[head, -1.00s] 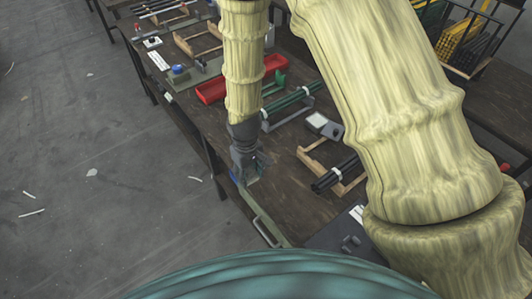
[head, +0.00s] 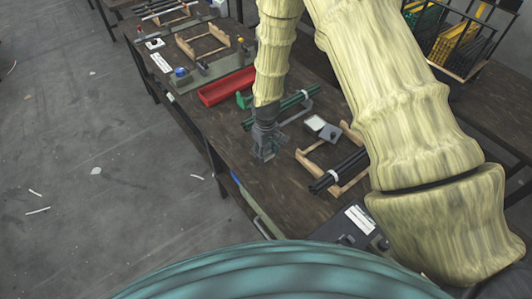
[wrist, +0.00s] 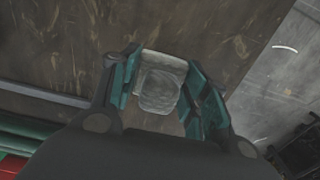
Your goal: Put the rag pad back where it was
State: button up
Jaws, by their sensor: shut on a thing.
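The rag pad (wrist: 160,82) is a pale grey, soft-looking block between the two teal fingers of my gripper (wrist: 165,92) in the wrist view. My gripper is shut on it, and bare brown tabletop shows behind. In the head view, my gripper (head: 265,153) points down over the dark wooden bench (head: 225,145), left of the wooden cradle. The pad is hard to make out there. I cannot tell its exact height above the bench.
A wooden cradle (head: 333,187) with black rods stands to the right. The bench's left edge borders open grey floor (head: 110,170).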

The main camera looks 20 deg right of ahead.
aim_at(266, 147)
jog(key=shift+f+p, duration=0.35)
jog(key=shift+f, duration=0.7)
jog(key=shift+f, duration=0.15)
jog(key=o, duration=1.1)
jog(key=shift+o, duration=0.2)
jog(key=shift+r+b, duration=2.1)
jog(key=shift+r, duration=4.05)
